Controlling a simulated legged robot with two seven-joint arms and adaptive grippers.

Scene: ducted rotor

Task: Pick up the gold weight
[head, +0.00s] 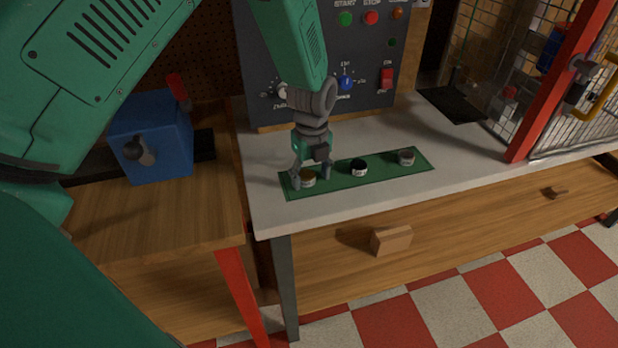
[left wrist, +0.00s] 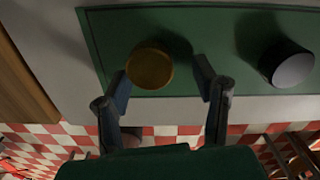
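The gold weight (head: 308,177) sits at the left end of a green mat (head: 335,180) on the grey-white table. In the left wrist view the gold weight (left wrist: 149,68) is a round disc near the fingertips. My left gripper (head: 311,174) points down over it, with one finger on each side. In the left wrist view the left gripper (left wrist: 163,93) is open, with a gap on the right between finger and weight. The left finger is close to the weight; I cannot tell whether it touches. My right gripper is not in view.
A black-topped weight (head: 358,167) and a silver-grey weight (head: 406,156) stand farther right on the mat. A control panel (head: 352,55) with buttons and knobs rises behind. A blue box (head: 160,150) stands on the wooden table at left. A mesh cage (head: 580,115) is at right.

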